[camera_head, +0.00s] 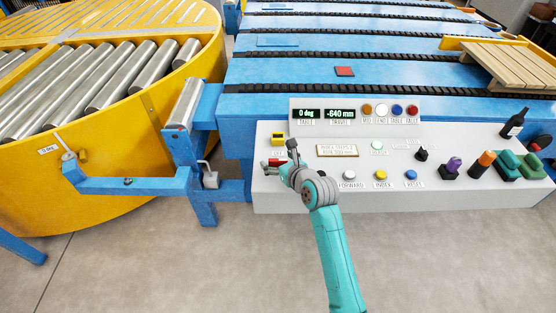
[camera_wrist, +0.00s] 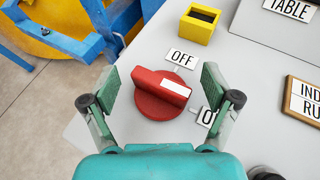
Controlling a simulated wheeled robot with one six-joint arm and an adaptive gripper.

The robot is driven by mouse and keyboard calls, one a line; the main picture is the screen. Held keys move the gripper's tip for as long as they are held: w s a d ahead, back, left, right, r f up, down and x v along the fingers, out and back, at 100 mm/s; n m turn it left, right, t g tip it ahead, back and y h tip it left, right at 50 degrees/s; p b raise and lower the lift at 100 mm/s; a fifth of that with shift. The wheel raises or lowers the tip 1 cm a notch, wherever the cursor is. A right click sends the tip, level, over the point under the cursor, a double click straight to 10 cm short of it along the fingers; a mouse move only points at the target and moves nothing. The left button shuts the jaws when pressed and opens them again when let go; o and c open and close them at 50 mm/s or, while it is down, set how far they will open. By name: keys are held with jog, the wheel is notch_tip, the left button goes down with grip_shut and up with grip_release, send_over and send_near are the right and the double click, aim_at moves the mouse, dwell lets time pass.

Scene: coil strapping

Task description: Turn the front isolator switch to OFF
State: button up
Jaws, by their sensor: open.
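The red isolator switch (camera_wrist: 158,95) is a round rotary knob with a raised bar and a white stripe at the bar's right end. An OFF label (camera_wrist: 183,59) sits above it. A second label (camera_wrist: 207,117), partly hidden by my right finger, sits at its lower right. The stripe points rightward, between the two labels. My gripper (camera_wrist: 160,84) is open, with one green finger on each side of the knob. Gaps show between fingers and knob in the wrist view. In the head view, my gripper (camera_head: 283,158) covers much of the red switch (camera_head: 271,162) at the panel's left end.
A yellow open-topped block (camera_wrist: 199,22) stands beyond the OFF label. The white control panel (camera_head: 320,190) carries several buttons to the right. A blue frame (camera_head: 185,130) and yellow roller turntable (camera_head: 125,125) are at left.

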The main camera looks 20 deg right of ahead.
jog(key=c, duration=1.2)
dwell(0.6)
jog(key=o, duration=1.2)
jog(key=v, duration=1.2)
jog(key=shift+c, duration=0.2)
